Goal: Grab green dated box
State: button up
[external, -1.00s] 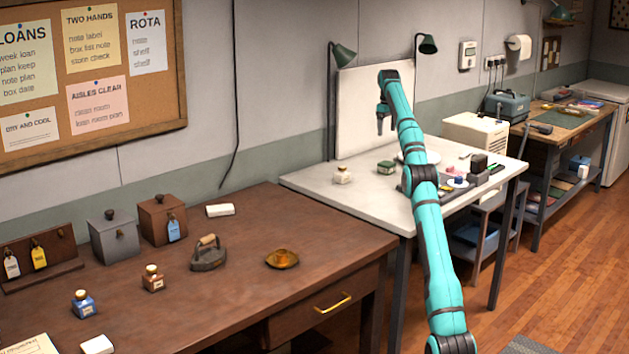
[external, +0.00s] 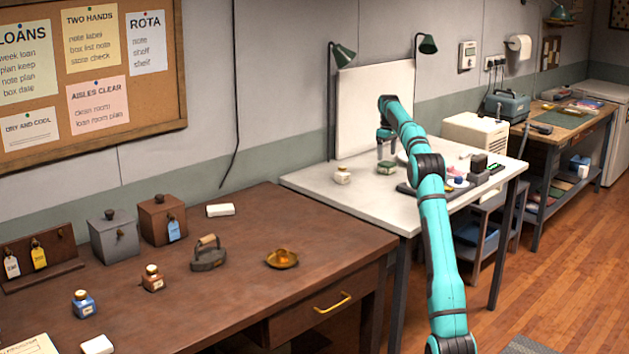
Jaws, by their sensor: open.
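A small green box (external: 387,168) sits on the white table (external: 330,185), near its back edge. I cannot read any date on it at this size. My gripper (external: 386,154) is open and points down just above the green box, with nothing seen between its fingers. From this view I cannot tell whether the fingertips are level with the box's top or a little behind it.
A small white bottle (external: 342,175) stands left of the green box. A white board (external: 362,110) and green lamps (external: 343,54) stand behind.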

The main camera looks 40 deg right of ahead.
aim_at(387, 163)
jog(key=shift+s+d+f, duration=0.1)
jog(key=shift+f, duration=1.6)
jog(key=shift+d+f, duration=0.1)
jog(key=shift+f, duration=1.6)
jog(key=c, duration=1.1)
jog(key=shift+r, duration=0.15)
